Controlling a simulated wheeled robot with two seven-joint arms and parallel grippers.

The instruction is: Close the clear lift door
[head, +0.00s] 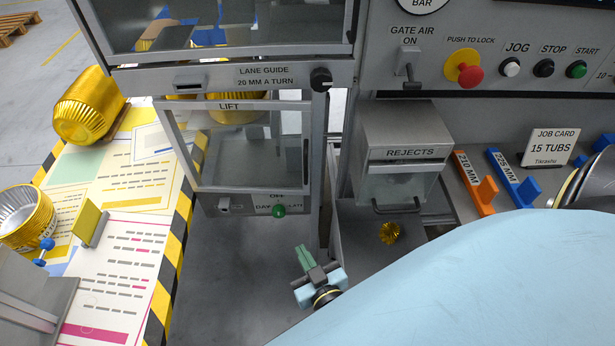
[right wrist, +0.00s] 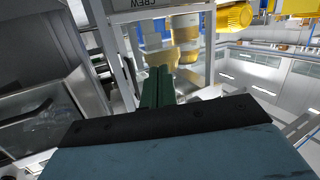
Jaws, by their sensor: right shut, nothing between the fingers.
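The clear lift door (head: 235,150) is a see-through panel in a grey frame, with LIFT on its top bar, in the middle left of the head view. Part of a gold tub (head: 235,112) shows behind its upper part. I cannot tell how far the door stands from its opening. My right gripper (head: 304,257) has green fingers, shut and empty. In the picture it is below and right of the door, apart from it. The shut fingers also show in the right wrist view (right wrist: 157,86). My left gripper is not in view.
A green knob (head: 279,210) sits on the panel below the door. The rejects box (head: 402,150) stands to the right. Gold tubs (head: 88,105) and a yellow plate (head: 90,222) are at the left. The grey floor area (head: 235,280) below the lift is clear.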

